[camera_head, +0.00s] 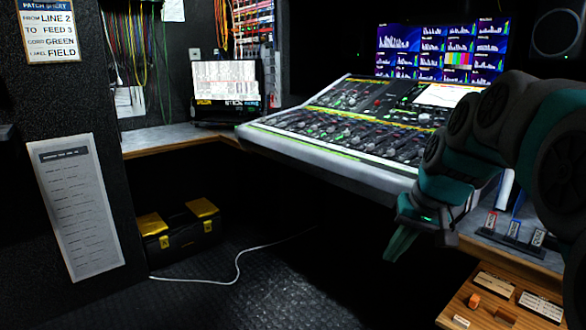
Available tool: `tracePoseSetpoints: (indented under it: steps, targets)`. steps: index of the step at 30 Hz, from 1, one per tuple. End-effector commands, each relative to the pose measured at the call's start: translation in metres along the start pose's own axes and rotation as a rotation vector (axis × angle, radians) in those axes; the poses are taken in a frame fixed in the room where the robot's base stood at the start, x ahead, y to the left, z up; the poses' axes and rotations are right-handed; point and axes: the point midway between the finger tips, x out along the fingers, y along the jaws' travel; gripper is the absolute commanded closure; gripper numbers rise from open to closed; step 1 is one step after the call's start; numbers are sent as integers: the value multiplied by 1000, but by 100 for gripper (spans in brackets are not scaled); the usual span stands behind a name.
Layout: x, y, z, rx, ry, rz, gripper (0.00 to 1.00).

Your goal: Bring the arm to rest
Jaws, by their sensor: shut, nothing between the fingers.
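My arm comes in from the right edge of the head view, bent in dark grey and teal links. My gripper (402,243) hangs at its end, pointing down and to the left, with its teal fingers together and nothing held. It is in front of the lower right part of the mixing console (330,165), above the dark gap beside the wooden drawer unit. The arm hides part of the console's right end and the desk behind it.
A small rack with upright coloured-label items (513,229) stands on the desk right of my gripper. A wooden panel (470,304) with labels is below. A black and yellow toolbox (180,230) and a white cable (238,268) lie on the floor. Monitors (443,52) stand behind.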

Motion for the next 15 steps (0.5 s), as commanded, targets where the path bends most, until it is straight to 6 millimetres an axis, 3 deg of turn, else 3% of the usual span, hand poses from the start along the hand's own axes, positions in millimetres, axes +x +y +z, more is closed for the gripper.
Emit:
tracePoseSetpoints:
  steps: [1, 7, 12, 15]
  targets:
    - [9, -6, 29, -14, -41, 17, 100]
    - [43, -7, 136, -55, -198, 94, 100]
    - [64, 8, 226, -91, -317, 171, 100]
    - [72, 20, 269, -109, -371, 209, 100]
